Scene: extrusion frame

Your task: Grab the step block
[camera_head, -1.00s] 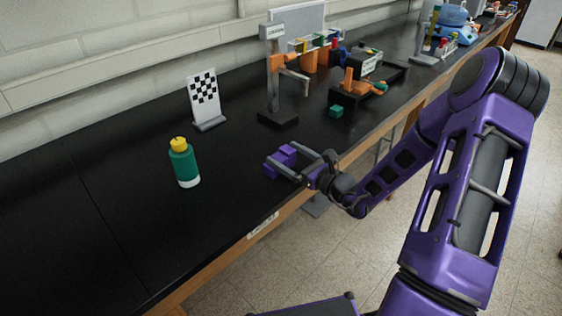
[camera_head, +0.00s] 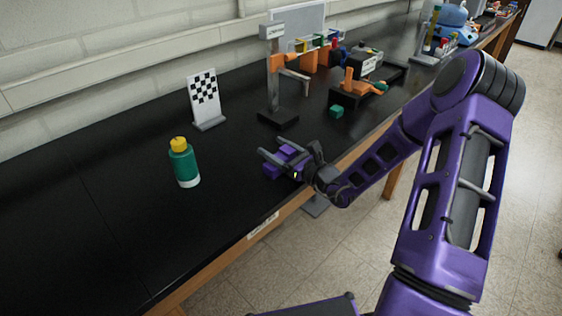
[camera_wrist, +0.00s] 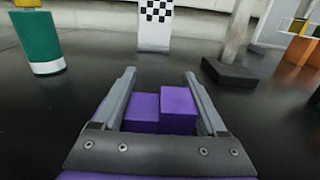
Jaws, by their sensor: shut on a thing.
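The purple step block (camera_head: 283,160) is on the black bench near its front edge. In the wrist view the step block (camera_wrist: 162,110) shows a lower step on the left and a higher one on the right. My gripper (camera_head: 285,149) is around it, with one finger on each side. In the wrist view my gripper (camera_wrist: 158,74) is shut on the block, and its fingertips reach past the block. The block's near lower part is hidden behind my gripper's body. It appears to rest on the bench.
A green bottle with a yellow cap (camera_head: 184,163) stands to the left. A checkerboard panel (camera_head: 206,98) stands behind. A grey post on a dark base (camera_head: 278,118) is behind to the right, with a small green block (camera_head: 336,111) beyond. The bench's left front is clear.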

